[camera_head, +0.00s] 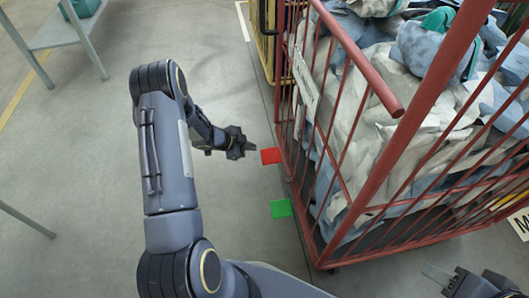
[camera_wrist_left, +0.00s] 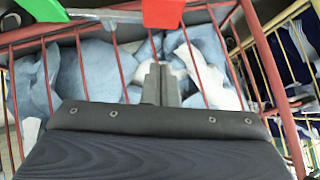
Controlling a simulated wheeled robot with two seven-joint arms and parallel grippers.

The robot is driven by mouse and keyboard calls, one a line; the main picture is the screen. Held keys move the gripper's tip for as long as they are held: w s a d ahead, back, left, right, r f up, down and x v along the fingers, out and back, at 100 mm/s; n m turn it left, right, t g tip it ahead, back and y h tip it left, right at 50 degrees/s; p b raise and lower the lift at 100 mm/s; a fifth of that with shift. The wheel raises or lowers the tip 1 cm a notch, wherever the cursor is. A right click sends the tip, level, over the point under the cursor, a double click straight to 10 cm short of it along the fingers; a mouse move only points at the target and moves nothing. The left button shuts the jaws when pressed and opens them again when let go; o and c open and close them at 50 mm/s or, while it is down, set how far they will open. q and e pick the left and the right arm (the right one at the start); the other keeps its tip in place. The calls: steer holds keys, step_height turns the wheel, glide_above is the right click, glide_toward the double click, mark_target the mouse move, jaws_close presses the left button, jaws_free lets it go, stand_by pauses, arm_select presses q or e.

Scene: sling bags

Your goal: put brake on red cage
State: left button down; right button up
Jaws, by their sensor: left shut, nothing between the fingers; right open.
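The red cage (camera_head: 335,150) is a tall barred cart filled with crumpled grey and blue bags. Low on its left side a red pedal (camera_head: 271,156) and a green pedal (camera_head: 281,208) stick out over the floor. My left gripper (camera_head: 252,147) is shut and empty, just left of the red pedal, with a small apparent gap. In the left wrist view its closed fingertips (camera_wrist_left: 161,72) point toward the bars, with the red pedal (camera_wrist_left: 163,12) and the green pedal (camera_wrist_left: 42,8) at the top edge. My right gripper (camera_head: 438,276) is open at the bottom right, partly cut off.
A yellow cage (camera_head: 264,40) stands behind the red one. A grey table (camera_head: 60,32) with a teal item (camera_head: 83,8) is at the upper left. A white label (camera_head: 305,82) hangs on the red bars.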

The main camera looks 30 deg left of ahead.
arm_select(q)
steer(key=b, duration=0.4)
glide_toward(274, 155)
steer(key=w+d, duration=0.2)
steer(key=d, duration=0.1)
steer(key=shift+f, duration=0.1)
steer(key=shift+w+a+f+b, duration=0.1)
steer(key=shift+w+f+b, duration=0.2)
steer(key=shift+f, duration=0.3)
steer(key=shift+w+a+f+b, duration=0.1)
steer(key=shift+w+f+b, duration=0.1)
steer(key=shift+f+b, duration=0.35)
steer(key=shift+w+a+f+b, duration=0.15)
steer(key=shift+w+f+b, duration=0.1)
steer(key=shift+f, duration=0.4)
arm_select(e)
step_height(274, 155, down, 6)
steer(key=shift+f, duration=0.2)
